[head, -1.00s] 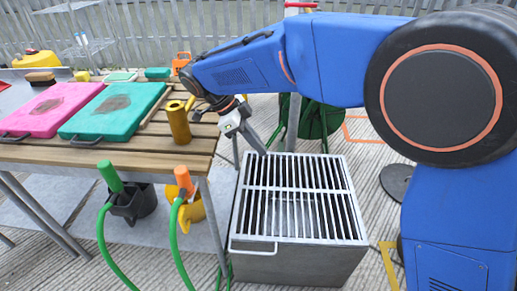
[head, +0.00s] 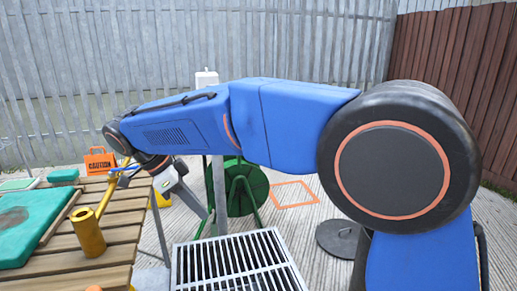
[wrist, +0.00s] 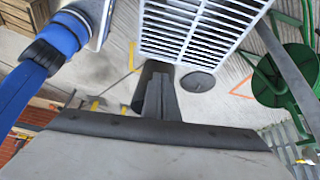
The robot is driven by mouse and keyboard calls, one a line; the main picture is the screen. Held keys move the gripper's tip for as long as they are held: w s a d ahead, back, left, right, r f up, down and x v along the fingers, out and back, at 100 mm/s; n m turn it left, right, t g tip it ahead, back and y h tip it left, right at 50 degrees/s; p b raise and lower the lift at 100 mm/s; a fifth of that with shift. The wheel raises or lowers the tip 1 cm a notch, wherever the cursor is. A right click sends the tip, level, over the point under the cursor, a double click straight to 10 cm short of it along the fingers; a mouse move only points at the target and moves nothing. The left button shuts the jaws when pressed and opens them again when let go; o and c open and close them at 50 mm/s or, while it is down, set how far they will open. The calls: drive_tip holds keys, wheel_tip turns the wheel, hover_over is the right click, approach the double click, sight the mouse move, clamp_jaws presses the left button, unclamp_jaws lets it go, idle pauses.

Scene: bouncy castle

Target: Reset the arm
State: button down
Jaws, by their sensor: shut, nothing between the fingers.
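My blue arm reaches across the head view from the right, bent at a large round black joint with an orange ring. My gripper (head: 196,200) hangs from its left end, pointing down and to the right, above the gap between the wooden table and the metal grate. In the wrist view my gripper (wrist: 160,78) shows its dark fingers together with nothing between them. They point towards the grate but I see no contact with anything.
The metal grate (head: 240,262) stands below the arm. A green reel (head: 243,188) stands behind. An orange square (head: 293,194) marks open floor.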

drive_tip(key=s+d+r+n+y, duration=0.15)
drive_tip(key=d+n+y, duration=0.35)
drive_tip(key=d, duration=2.5)
drive_tip(key=s+d+f+n+t, duration=0.1)
drive_tip(key=s+d+f+n, duration=0.3)
drive_tip(key=s+d, duration=0.4)
drive_tip(key=s+d+f+n+t, duration=0.2)
drive_tip(key=s+d+f+n, duration=0.2)
drive_tip(key=s+d, duration=0.3)
drive_tip(key=shift+s+d+f+y, duration=0.35)
drive_tip(key=shift+d+f, duration=0.55)
drive_tip(key=shift+d, duration=0.25)
